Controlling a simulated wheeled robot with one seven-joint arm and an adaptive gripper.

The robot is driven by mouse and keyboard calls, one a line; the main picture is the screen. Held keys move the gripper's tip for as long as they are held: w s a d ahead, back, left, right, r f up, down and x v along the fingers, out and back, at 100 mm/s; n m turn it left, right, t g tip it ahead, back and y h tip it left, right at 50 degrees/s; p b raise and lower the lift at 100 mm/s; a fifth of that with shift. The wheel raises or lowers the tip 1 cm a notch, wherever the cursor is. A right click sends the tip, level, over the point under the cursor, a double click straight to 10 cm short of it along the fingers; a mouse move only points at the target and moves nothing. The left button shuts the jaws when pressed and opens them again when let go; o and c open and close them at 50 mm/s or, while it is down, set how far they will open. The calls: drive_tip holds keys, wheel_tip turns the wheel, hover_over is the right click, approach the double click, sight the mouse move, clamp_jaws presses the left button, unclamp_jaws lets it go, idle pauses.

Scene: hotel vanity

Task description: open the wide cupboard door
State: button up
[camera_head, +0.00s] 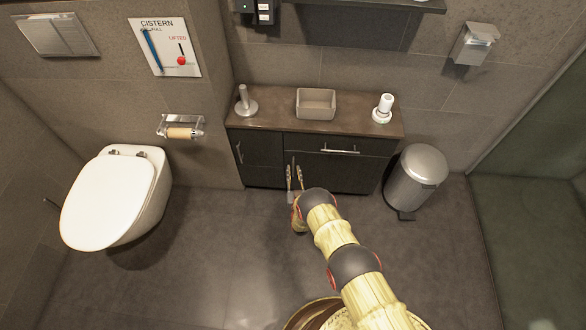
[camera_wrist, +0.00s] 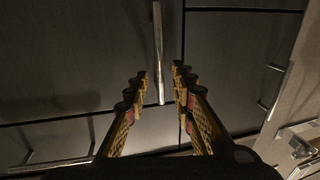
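The wide cupboard door (camera_head: 345,175) is the dark panel at the lower right of the vanity, below a drawer, and looks shut. In the wrist view the door (camera_wrist: 75,55) fills the upper left, and its upright metal bar handle (camera_wrist: 157,45) hangs in the middle. My gripper (camera_head: 293,172) is at the left edge of this door. In the wrist view my gripper (camera_wrist: 161,80) is open, one finger on each side of the handle, with visible gaps on both sides. In the head view the handle is hard to tell from the fingers.
The drawer handle (camera_head: 339,151) is above the door, and a narrow door's handle (camera_head: 239,152) is to the left. A pedal bin (camera_head: 416,178) stands right of the vanity, the toilet (camera_head: 118,198) to the left. The floor (camera_head: 215,260) in front is clear.

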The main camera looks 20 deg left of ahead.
sight(293, 167)
drive_tip(key=shift+b+x, duration=0.5)
drive_tip(key=shift+x, duration=1.15)
drive_tip(key=shift+c, duration=0.7)
clamp_jaws()
